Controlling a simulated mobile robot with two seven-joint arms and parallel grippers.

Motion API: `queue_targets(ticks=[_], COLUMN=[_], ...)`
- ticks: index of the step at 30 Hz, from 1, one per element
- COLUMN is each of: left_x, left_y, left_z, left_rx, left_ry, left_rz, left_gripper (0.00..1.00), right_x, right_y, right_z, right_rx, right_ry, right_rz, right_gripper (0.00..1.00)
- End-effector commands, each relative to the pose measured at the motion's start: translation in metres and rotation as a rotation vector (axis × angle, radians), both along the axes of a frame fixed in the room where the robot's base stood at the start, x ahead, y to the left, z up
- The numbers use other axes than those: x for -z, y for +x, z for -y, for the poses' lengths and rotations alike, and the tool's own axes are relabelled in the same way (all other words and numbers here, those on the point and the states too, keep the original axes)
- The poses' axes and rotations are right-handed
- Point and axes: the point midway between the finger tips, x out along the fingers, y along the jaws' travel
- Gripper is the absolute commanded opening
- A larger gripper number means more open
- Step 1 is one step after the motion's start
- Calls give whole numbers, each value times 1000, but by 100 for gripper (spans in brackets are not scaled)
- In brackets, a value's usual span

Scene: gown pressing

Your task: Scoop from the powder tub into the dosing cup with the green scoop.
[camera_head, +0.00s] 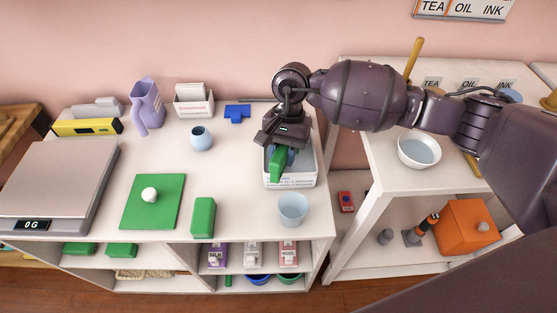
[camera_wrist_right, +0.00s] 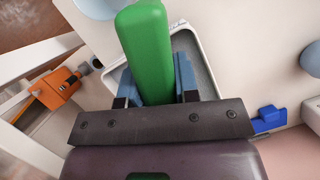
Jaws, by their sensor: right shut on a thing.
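My right gripper (camera_head: 281,150) points down into the white powder tub (camera_head: 291,183) at the right end of the white table. It is shut on the green scoop (camera_head: 276,166); in the right wrist view, the scoop's thick green handle (camera_wrist_right: 147,45) sits between the blue fingers. The scoop's bowl and the powder are hidden, so I cannot tell whether the scoop holds any. The tub's rim (camera_wrist_right: 205,62) shows beside the fingers. A light blue cup (camera_head: 292,210), which looks like the dosing cup, stands upright just in front of the tub. My left gripper is not in view.
A small blue jug (camera_head: 201,138) and a blue block (camera_head: 237,113) stand behind and left of the tub. A green block (camera_head: 203,218) lies near the front edge. A green mat (camera_head: 134,208) and a scale (camera_head: 58,178) lie left. The table's middle is clear.

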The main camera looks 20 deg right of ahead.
Motion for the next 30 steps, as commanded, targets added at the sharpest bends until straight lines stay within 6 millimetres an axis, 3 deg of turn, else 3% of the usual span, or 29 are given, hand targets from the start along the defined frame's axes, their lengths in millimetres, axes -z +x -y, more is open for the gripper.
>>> queue_targets(ticks=[2,9,21,30], left_x=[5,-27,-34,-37], left_y=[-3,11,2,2], left_z=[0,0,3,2], left_rx=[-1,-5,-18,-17], left_ry=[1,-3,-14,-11], left_rz=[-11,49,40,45], left_gripper=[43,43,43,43], right_x=[3,-21,-44,-49], right_y=[5,3,-8,-12], right_z=[4,1,-6,-9], right_rx=[0,-6,-2,-2], right_ry=[-1,-135,-209,-234], right_rz=[-3,199,293,323], right_gripper=[0,0,0,0])
